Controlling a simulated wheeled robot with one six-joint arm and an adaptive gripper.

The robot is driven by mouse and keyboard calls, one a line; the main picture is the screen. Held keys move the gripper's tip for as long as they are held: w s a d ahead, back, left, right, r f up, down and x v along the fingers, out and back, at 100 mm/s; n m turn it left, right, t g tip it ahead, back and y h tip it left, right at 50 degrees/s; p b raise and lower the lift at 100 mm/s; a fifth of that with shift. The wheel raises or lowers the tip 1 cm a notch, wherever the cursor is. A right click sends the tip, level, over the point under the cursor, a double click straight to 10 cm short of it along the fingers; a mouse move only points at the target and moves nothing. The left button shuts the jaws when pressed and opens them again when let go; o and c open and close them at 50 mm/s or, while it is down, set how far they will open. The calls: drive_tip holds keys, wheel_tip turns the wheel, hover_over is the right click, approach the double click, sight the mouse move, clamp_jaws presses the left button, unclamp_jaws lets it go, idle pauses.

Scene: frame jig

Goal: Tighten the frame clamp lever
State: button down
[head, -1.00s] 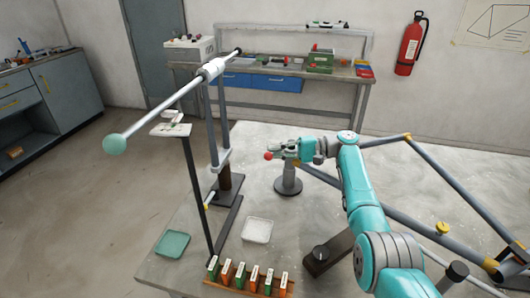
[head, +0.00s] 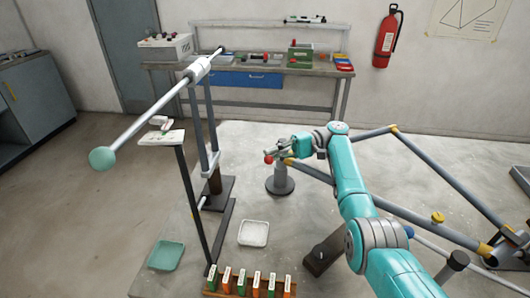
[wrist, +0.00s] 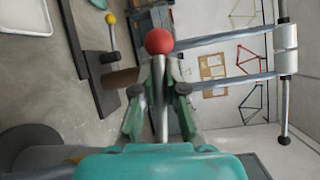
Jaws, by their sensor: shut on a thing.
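The clamp lever is a grey rod with a red ball end (head: 268,159), above a dark-based post (head: 281,180) on the pale table. In the wrist view the grey rod (wrist: 158,95) runs up between my fingers, and the red ball (wrist: 159,41) stands out just past the fingertips. My gripper (wrist: 160,90) is shut on the lever's rod, with a finger on each side. In the head view my gripper (head: 284,154) reaches in from the right at the post top. The clamp's jaw is hidden behind my gripper.
A tall stand with a long white-and-grey rod (head: 150,118) rises left of the post. A white tray (head: 253,233), a green tray (head: 165,256) and a rack of coloured blocks (head: 249,284) lie nearer. Grey bicycle-like frame tubes (head: 360,136) extend right.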

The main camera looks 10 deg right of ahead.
drive_tip(key=shift+d+f, duration=0.1)
idle(0.3)
drive_tip(key=c, duration=1.2)
unclamp_jaws()
